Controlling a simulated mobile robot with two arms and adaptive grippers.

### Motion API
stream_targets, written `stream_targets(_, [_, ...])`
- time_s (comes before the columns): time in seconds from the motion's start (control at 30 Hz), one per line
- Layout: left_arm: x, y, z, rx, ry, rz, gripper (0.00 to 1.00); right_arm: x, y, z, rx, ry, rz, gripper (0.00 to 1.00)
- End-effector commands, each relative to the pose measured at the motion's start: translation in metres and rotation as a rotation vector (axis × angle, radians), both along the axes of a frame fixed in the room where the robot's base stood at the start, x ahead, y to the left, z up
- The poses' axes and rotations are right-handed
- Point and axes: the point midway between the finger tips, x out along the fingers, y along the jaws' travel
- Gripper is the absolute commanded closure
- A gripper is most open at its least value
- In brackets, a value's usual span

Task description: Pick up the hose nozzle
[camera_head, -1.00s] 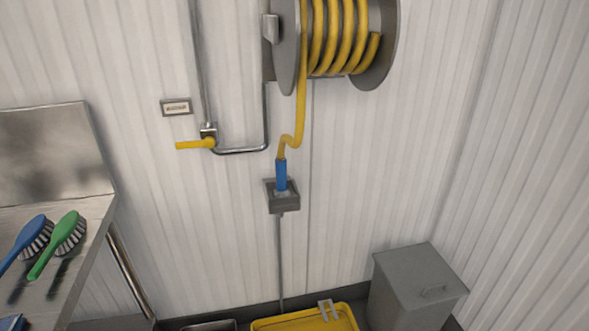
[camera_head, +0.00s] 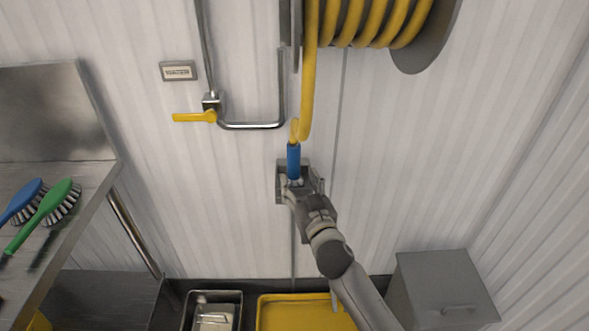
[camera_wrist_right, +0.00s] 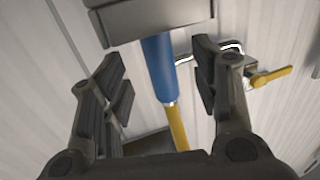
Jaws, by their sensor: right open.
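The blue hose nozzle (camera_head: 293,160) stands upright in a grey wall holder (camera_head: 284,187), with the yellow hose (camera_head: 307,95) joined to its top. My right gripper (camera_head: 301,185) is at the holder, just below the nozzle's visible blue part, and hides much of the holder. In the right wrist view, the nozzle (camera_wrist_right: 159,66) lies between the two open fingers of my right gripper (camera_wrist_right: 162,88), with a gap on each side. The grey holder (camera_wrist_right: 150,18) shows at the top there. My left gripper is not in view.
A hose reel (camera_head: 425,45) hangs above. A pipe with a yellow valve lever (camera_head: 194,117) is left of the nozzle. A steel table (camera_head: 95,185) with blue and green brushes stands at left. A yellow tray (camera_head: 285,312) and a grey bin (camera_head: 445,285) are below.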

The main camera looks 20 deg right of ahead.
Motion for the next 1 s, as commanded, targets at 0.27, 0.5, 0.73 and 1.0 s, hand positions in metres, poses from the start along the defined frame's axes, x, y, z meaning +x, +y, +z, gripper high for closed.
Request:
stream_targets(0.27, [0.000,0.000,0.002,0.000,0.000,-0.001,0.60,0.019,-0.001,0.000,-0.001,0.001,-0.001,0.44])
stream_targets(0.5, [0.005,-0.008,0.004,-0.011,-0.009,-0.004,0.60,0.048,-0.001,0.000,-0.001,0.000,-0.001,0.44])
stream_targets(0.73, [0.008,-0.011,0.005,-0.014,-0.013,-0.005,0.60,0.067,-0.002,-0.001,0.000,0.002,-0.001,0.44])
stream_targets(1.0, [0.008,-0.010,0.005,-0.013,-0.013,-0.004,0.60,0.069,-0.002,-0.001,-0.001,0.002,0.000,0.44])
